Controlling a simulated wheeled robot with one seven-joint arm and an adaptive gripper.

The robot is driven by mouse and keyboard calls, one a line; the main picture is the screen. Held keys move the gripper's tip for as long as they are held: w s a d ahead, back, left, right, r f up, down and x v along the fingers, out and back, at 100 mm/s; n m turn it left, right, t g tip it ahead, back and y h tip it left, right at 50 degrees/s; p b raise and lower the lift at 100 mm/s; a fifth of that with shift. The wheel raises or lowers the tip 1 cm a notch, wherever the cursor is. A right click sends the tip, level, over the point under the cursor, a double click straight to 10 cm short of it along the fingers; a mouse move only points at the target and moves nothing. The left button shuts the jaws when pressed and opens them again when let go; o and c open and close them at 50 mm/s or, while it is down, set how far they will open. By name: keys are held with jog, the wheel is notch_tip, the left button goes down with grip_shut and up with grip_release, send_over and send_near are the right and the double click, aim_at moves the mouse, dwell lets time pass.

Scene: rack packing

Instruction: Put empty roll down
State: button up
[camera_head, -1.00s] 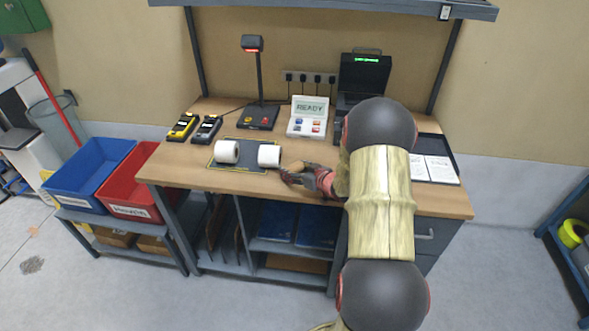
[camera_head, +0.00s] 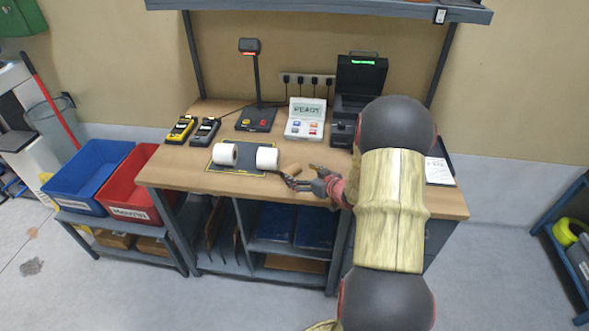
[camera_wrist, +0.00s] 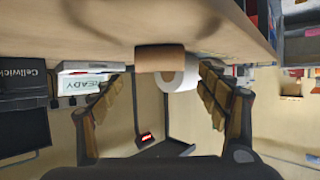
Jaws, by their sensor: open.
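The empty roll is a small brown cardboard tube (camera_head: 291,169) lying on the wooden bench, to the right of two white paper rolls (camera_head: 226,154) (camera_head: 267,158). In the upside-down wrist view the tube (camera_wrist: 158,58) rests on the bench ahead of my gripper, partly in front of a white roll (camera_wrist: 180,78). My gripper (camera_head: 303,182) is low at the bench's front edge, just right of the tube. In the wrist view my gripper (camera_wrist: 163,76) has its fingers spread wide, with nothing held between them. The tube is clear of both fingers.
A dark mat (camera_head: 247,168) lies under the white rolls. Two handheld devices (camera_head: 205,131) lie at left. Blue (camera_head: 90,175) and red (camera_head: 130,190) bins stand left of the bench.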

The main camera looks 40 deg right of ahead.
jog(key=p+v, duration=0.1)
jog(key=v, duration=0.5)
jog(key=w+a+r+g+h, duration=0.1)
jog(key=a+r+g+h, duration=0.1)
jog(key=a+r, duration=0.45)
jog(key=w+a+r+g+h, duration=0.1)
jog(key=a+r, duration=0.3)
jog(key=r, duration=0.6)
jog(key=s+a+r+g+y, duration=0.2)
jog(key=s+a, duration=0.9)
jog(key=a, duration=0.1)
jog(key=s+a+r+n+g+y, duration=0.1)
jog(key=s+a+r+g+y, duration=0.1)
jog(key=s+a, duration=0.9)
jog(key=shift+a+r+g, duration=0.25)
jog(key=shift+a+g, duration=0.15)
jog(key=shift+a, duration=0.6)
jog(key=shift+s, duration=0.1)
